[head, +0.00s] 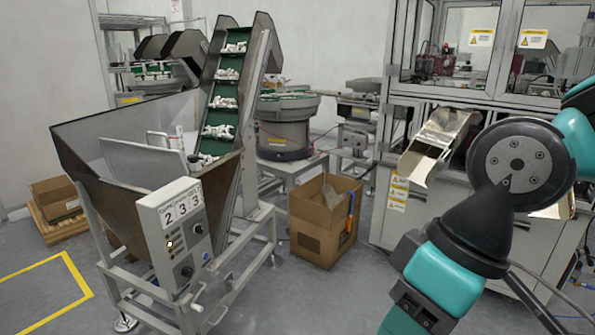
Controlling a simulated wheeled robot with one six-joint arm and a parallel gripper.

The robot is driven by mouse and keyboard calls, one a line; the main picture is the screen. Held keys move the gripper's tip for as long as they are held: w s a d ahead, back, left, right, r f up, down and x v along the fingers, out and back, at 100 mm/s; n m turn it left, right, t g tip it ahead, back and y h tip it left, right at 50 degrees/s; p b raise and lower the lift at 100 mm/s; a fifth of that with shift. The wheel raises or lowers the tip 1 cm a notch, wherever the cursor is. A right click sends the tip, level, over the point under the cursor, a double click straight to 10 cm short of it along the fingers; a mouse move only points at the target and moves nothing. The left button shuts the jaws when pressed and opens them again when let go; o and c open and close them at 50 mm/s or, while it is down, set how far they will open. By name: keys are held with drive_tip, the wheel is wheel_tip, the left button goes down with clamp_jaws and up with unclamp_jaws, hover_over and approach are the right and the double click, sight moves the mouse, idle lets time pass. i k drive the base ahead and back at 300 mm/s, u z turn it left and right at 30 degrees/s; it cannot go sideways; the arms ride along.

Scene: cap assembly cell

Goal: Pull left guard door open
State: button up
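The left guard door (472,52) is a clear pane in a grey metal frame on the upper part of the machine at the right. A yellow warning label (481,38) is on it. It looks closed, but its edges are too small to be sure. The right guard door (545,60) stands beside it with a similar label. I cannot make out a handle on the left door. My arm crosses the right side of the view, in front of the machine's lower part. My gripper is not in view.
A metal chute (436,147) sticks out below the doors. A cardboard box (323,222) stands on the floor left of the machine. A hopper with a conveyor (225,105) fills the left. A bowl feeder (285,125) stands behind. Some floor between box and machine is clear.

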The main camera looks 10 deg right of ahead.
sight(478, 37)
drive_tip(key=u, duration=0.1)
drive_tip(key=i, duration=1.95)
drive_tip(key=z, duration=0.4)
drive_tip(key=i, duration=1)
drive_tip(key=z, duration=1.6)
drive_tip(key=i, duration=0.95)
drive_tip(key=z, duration=0.75)
